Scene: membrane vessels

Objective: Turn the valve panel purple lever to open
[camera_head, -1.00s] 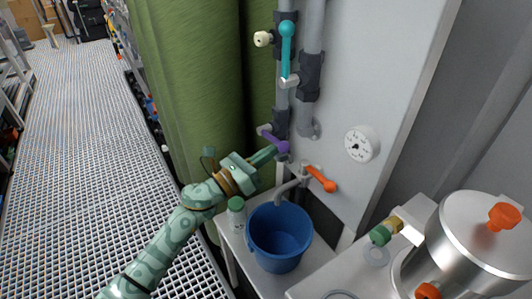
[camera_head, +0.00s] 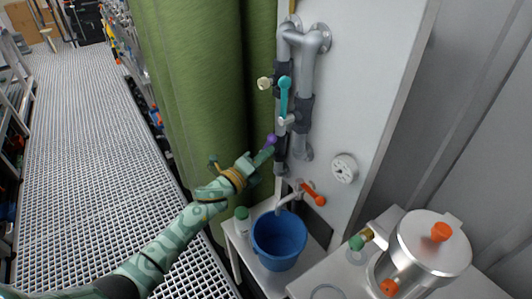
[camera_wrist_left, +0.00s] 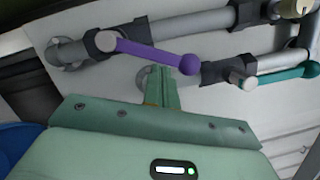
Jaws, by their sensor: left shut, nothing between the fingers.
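The purple lever (camera_head: 271,140) is on the wall pipework, below the teal lever (camera_head: 285,95). In the head view its ball end shows just above my left fingertips, and most of its stem is hidden. In the left wrist view the purple lever (camera_wrist_left: 150,51) runs at a slant to its pipe, from a grey pivot to its ball. My left gripper (camera_head: 265,153) is shut and empty. In the left wrist view its fingertips (camera_wrist_left: 161,72) come right up under the lever stem near the ball; I cannot tell whether they touch. My right gripper is not in view.
An orange lever (camera_head: 313,193) and a tap sit below, over a blue bucket (camera_head: 280,240). A white bottle with a green cap (camera_head: 241,222) stands left of the bucket. A round gauge (camera_head: 344,168) is on the panel. A metal vessel (camera_head: 430,250) stands right; a green curtain (camera_head: 195,90) hangs left.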

